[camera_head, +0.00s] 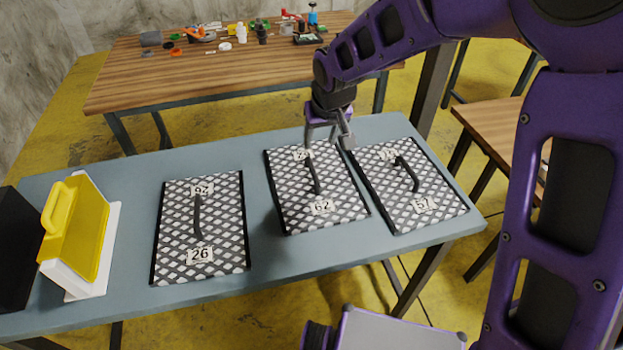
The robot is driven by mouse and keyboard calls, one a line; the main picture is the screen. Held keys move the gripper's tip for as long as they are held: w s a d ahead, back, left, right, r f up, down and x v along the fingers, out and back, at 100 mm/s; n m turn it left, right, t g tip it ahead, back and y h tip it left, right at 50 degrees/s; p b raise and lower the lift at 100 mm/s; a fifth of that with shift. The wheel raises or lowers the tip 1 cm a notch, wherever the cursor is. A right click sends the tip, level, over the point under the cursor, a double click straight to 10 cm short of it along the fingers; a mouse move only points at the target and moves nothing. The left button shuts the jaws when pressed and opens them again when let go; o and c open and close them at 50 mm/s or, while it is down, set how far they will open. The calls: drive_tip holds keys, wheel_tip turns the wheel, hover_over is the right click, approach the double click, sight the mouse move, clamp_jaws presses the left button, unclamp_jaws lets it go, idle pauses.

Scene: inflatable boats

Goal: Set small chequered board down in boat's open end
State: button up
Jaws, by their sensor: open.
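Three chequered black-and-white boards lie flat on the grey-blue table: a left board (176,232), a middle board (341,198) and a right board (434,212). Each has a dark handle and white number labels; the left one's near label reads 26, the middle one's 62. The three look close in size, so I cannot tell which is the small one. My gripper (328,143) is open and empty, pointing down above the far edge of the middle board, near the gap to the right board. It partly covers the far label there. No boat can be made out.
The table (130,180) has bare room left of the left board. A yellow-and-white object with a handle (78,235) and a black object (17,250) stand at its left end. A wooden table (200,75) with small items is behind; a wooden seat (490,130) is at right.

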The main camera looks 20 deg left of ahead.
drive_tip(key=b, duration=0.1)
approach(312, 168)
drive_tip(key=x, duration=0.5)
drive_tip(key=shift+w+d+f, duration=0.1)
drive_tip(key=shift+w, duration=0.2)
drive_tip(key=shift+s+x, duration=0.15)
drive_tip(key=shift+x, duration=1.15)
drive_tip(key=shift+s+x, duration=0.15)
drive_tip(key=shift+x, duration=1.15)
drive_tip(key=shift+f, duration=0.1)
clamp_jaws()
